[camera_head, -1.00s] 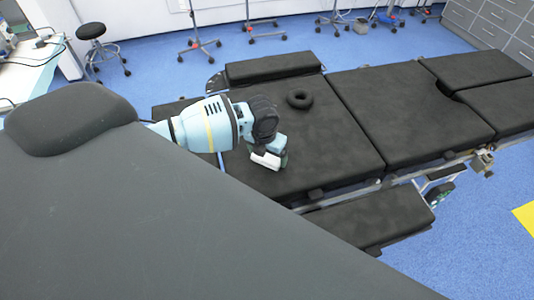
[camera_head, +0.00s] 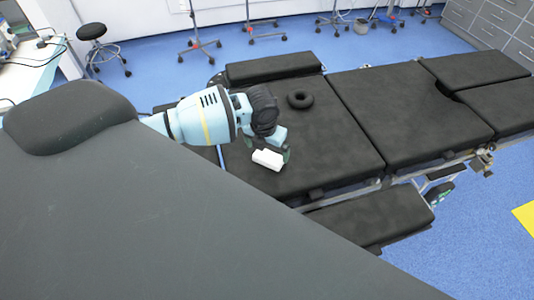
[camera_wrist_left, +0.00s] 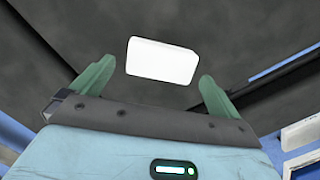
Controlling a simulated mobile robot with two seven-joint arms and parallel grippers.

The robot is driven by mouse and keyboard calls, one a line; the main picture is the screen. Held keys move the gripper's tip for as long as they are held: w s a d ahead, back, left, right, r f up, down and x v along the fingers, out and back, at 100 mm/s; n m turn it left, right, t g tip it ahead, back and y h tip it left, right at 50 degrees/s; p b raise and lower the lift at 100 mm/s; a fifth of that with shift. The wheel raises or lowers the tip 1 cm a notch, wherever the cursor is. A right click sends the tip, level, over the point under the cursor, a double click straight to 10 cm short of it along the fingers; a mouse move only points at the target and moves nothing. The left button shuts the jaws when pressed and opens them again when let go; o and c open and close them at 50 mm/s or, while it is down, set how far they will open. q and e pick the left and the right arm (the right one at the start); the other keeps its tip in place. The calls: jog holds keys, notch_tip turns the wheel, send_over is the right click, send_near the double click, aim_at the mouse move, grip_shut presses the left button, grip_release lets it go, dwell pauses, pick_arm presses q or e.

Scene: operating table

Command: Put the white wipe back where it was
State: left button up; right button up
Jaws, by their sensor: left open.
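The white wipe (camera_head: 268,159) is a small white block over the black padded operating table (camera_head: 345,150), near its front left part in the head view. In the left wrist view the wipe (camera_wrist_left: 162,60) sits ahead of the fingers, with dark padding behind it. My left gripper (camera_head: 283,151) is at the wipe, partly covered by its own wrist. Its two green fingers (camera_wrist_left: 155,82) stand wide apart, one on each side of the wipe's near edge, with gaps to both. I cannot tell if the wipe rests flat on the padding. My right gripper is not in view.
A black ring cushion (camera_head: 300,100) lies on the table beyond my left gripper. A raised side pad (camera_head: 273,67) stands at the back edge. A lower pad (camera_head: 370,220) sits at the front. The padding to the right is clear.

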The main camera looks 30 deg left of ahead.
aim_at(265, 160)
pick_arm(q)
notch_tip(265, 160, up, 8)
jog(key=s, duration=0.1)
jog(key=shift+s+r, duration=0.15)
jog(key=shift+r, duration=0.1)
jog(key=shift+d, duration=0.1)
